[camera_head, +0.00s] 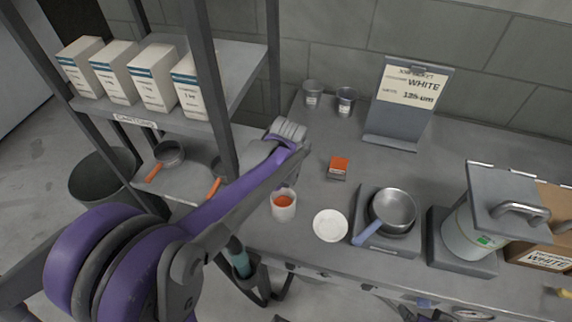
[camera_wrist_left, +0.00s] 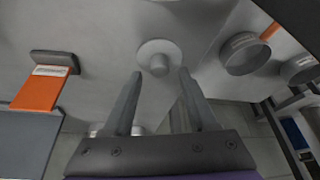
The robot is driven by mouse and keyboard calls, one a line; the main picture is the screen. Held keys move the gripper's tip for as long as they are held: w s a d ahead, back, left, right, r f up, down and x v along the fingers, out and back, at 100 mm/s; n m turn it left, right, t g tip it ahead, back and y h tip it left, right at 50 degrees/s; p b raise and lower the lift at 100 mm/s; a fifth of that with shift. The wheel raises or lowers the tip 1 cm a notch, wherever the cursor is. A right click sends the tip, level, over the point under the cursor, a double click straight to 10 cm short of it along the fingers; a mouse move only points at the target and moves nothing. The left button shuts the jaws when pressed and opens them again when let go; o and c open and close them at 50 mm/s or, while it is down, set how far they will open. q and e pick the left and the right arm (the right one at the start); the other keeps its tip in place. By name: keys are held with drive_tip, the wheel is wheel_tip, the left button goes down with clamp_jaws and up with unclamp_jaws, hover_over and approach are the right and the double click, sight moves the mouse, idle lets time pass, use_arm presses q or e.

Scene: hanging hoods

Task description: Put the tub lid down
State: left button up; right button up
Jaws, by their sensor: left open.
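The tub lid (camera_wrist_left: 158,54), a pale round disc with a knob, shows in the left wrist view just beyond my fingertips. It appears to lie on the grey bench, apart from the fingers. My left gripper (camera_wrist_left: 160,74) is open and empty, its fingers on either side of the knob's line. In the head view my left arm reaches across the bench, with the wrist end (camera_head: 287,134) near its left side; the arm hides the fingertips and the lid there. An open white tub (camera_head: 283,206) with orange contents stands in front.
A white round dish (camera_head: 330,225) lies right of the tub, beside a pan (camera_head: 394,209) on a stand. Shelves with cartons (camera_head: 152,75) and pans are left.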

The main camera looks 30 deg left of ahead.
use_arm(q)
drive_tip(key=p+v, duration=0.1)
drive_tip(key=v, duration=0.9)
drive_tip(key=shift+s+r, duration=0.2)
drive_tip(key=shift+r, duration=0.1)
drive_tip(key=shift+d, duration=0.1)
drive_tip(key=s+d+f+m+h+p, duration=0.1)
drive_tip(key=s+d+m+p, duration=0.1)
drive_tip(key=s, duration=0.6)
drive_tip(key=s+d+f+m+t+h+p, duration=0.1)
drive_tip(key=s+d+m, duration=0.3)
drive_tip(key=s, duration=0.5)
drive_tip(key=shift+d+f+t+p, duration=0.3)
drive_tip(key=shift+d+f+p, duration=0.4)
drive_tip(key=shift+d, duration=0.2)
